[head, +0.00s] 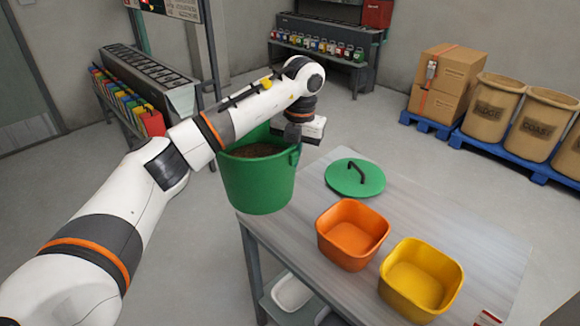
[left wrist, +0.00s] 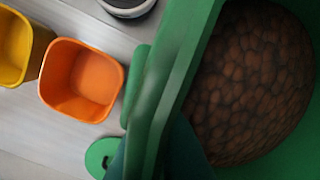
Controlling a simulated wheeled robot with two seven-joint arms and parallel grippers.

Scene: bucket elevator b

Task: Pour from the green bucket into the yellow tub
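The green bucket (head: 258,187) is upright at the table's left edge, with brown lumpy contents (left wrist: 250,85). I cannot tell whether its base touches the table. My left gripper (head: 293,135) is at the bucket's rim on the right and appears shut on it; its fingertips are mostly hidden. The bucket's green rim (left wrist: 165,100) fills the middle of the left wrist view. The yellow tub (head: 421,279) stands empty near the table's front right; it also shows in the left wrist view (left wrist: 12,48). My right gripper is not in view.
An empty orange tub (head: 352,233) stands between the bucket and the yellow tub. A green lid (head: 355,177) with a dark handle lies behind it on the grey table (head: 440,220). Cardboard boxes (head: 446,82) and sacks (head: 492,108) stand on blue pallets at the back right.

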